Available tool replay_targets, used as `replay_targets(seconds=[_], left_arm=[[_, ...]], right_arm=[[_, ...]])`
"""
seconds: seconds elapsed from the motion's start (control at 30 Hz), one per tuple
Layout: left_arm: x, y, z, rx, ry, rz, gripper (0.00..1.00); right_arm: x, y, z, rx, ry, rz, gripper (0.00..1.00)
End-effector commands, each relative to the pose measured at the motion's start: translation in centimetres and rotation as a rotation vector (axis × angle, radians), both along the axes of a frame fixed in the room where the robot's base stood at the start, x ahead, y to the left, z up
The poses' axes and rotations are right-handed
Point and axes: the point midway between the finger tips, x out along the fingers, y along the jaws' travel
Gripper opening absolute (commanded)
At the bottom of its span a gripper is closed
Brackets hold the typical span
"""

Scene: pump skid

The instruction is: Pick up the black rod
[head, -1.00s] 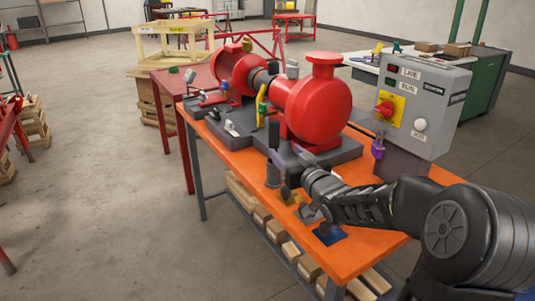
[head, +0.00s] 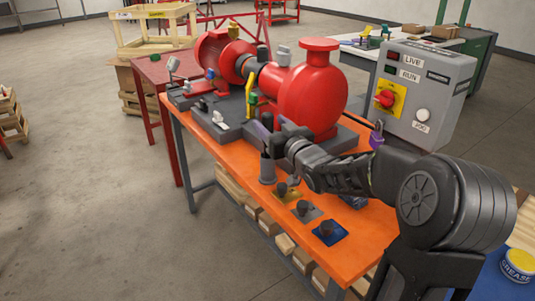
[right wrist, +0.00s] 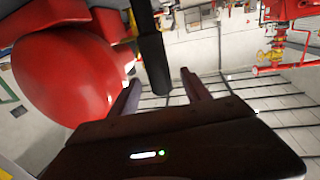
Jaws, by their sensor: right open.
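The black rod (right wrist: 152,50) shows in the right wrist view as a dark upright bar in front of my right gripper (right wrist: 162,90). Its end appears between the two open fingertips, and I cannot tell whether they touch it. In the head view, my right gripper (head: 268,130) is at the rod just above a grey cylindrical holder (head: 267,170) at the orange bench's front edge. The gripper and arm hide much of the rod there. My left gripper is not in view.
The red pump (head: 312,95) stands close behind the gripper on a grey base. Yellow, grey and blue plates with dark knobs (head: 326,230) lie along the orange bench (head: 365,245). A grey control box (head: 425,95) stands at the right.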

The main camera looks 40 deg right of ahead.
Motion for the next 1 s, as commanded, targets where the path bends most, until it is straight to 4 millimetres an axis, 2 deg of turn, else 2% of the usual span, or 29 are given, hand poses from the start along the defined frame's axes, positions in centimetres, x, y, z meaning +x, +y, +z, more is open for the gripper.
replay_targets(seconds=[0.33,0.7,1.0], left_arm=[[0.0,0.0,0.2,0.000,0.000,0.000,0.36],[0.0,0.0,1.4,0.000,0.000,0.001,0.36],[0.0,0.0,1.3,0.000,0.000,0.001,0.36]], right_arm=[[0.4,0.0,0.0,0.001,0.001,0.001,0.56],[5.0,-0.9,0.1,0.001,0.000,0.000,0.56],[5.2,-0.9,0.0,0.001,0.000,0.000,0.56]])
